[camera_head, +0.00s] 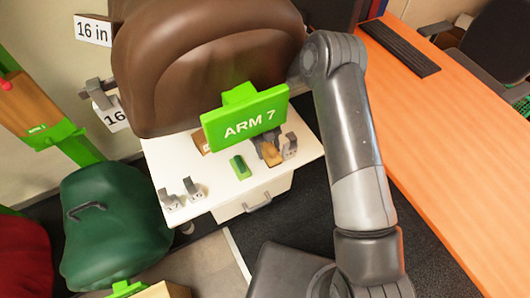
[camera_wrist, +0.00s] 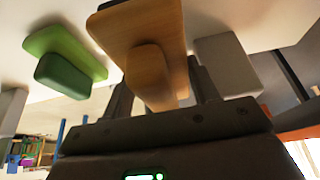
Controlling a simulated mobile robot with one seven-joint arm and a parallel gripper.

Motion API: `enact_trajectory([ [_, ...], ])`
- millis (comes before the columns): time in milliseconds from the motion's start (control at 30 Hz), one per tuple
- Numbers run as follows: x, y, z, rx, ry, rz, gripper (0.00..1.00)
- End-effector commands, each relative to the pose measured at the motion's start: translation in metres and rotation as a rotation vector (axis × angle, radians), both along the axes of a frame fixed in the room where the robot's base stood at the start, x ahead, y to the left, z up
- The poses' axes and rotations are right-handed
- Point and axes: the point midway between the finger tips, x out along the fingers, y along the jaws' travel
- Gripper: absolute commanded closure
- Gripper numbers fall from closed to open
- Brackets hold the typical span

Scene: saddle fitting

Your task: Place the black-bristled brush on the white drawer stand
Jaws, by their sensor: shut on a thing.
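A brush with a tan wooden body (camera_head: 272,154) shows at the right part of the white drawer stand's top (camera_head: 225,192). My gripper (camera_head: 266,143), partly hidden behind the green sign, is shut on it. In the wrist view the wooden brush (camera_wrist: 135,28), with its knob-like handle toward me, sits between my two fingers (camera_wrist: 165,95).
A green "ARM 7" sign (camera_head: 245,118) and a large brown saddle (camera_head: 190,55) overhang the stand's back. Grey holders (camera_head: 193,187) stand at its front left, another (camera_head: 290,146) beside the brush. A green saddle (camera_head: 115,225) is left; an orange desk (camera_head: 450,130) is right.

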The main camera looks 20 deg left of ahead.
Motion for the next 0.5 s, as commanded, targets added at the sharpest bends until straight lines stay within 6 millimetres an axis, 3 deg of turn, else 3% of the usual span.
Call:
enact_trajectory([
  [200, -0.001, 0.000, -0.030, 0.000, 0.001, -0.001, 0.72],
  [500, 0.000, 0.000, -0.031, 0.000, 0.001, -0.001, 0.72],
])
